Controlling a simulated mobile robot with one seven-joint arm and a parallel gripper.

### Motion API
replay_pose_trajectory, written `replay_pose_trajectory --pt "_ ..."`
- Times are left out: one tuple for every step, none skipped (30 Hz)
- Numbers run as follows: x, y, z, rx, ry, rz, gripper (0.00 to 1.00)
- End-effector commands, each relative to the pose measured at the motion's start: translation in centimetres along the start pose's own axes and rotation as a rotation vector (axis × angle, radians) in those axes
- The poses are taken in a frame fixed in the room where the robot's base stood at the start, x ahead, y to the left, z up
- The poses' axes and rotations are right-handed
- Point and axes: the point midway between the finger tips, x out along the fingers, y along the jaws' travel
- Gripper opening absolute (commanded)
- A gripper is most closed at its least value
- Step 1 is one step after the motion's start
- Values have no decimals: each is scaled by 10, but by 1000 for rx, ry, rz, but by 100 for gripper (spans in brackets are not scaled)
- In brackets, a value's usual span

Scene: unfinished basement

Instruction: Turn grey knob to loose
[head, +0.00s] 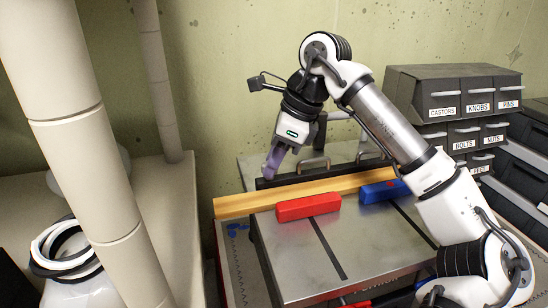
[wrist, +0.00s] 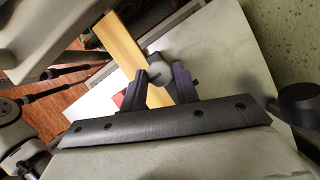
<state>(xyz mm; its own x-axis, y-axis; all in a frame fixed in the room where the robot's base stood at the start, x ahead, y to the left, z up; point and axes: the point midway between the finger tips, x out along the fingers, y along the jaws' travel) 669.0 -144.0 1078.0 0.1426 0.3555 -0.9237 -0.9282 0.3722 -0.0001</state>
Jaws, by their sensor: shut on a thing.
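A grey knob (wrist: 158,66) shows in the wrist view, between the two dark purple fingers of my gripper (wrist: 161,74). My gripper is shut on it. The knob's turn position cannot be read; only a small dark mark shows on its face. In the head view my gripper (head: 271,168) points down behind the wooden board, at the back left of the metal table. The knob is hidden there behind the fingers or the board.
A wooden board (head: 240,206) lies along the metal table (head: 365,240). A red block (head: 308,207) and a blue block (head: 383,191) sit in front of it. Labelled drawers (head: 460,102) stand at the right. Thick pipes (head: 75,150) rise at the left.

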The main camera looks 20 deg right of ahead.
Motion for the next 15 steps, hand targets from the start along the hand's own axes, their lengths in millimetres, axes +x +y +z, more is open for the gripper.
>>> replay_pose_trajectory --pt "0 0 0 -2 0 2 34" --pt "0 0 0 -2 0 1 38" --pt "0 0 0 -2 0 1 44" --pt "0 0 0 -2 0 1 47" --pt "0 0 0 -2 0 1 51" --pt "0 0 0 -1 0 1 52" --pt "0 0 0 -1 0 1 52" --pt "0 0 0 -1 0 1 52" --pt "0 0 0 -1 0 1 52" --pt "0 0 0 -1 0 1 52" --pt "0 0 0 -1 0 1 52" --pt "0 0 0 -1 0 0 52" --pt "0 0 0 0 0 0 52" --pt "-1 0 0 0 0 0 52" --pt "-3 0 0 0 0 0 52"
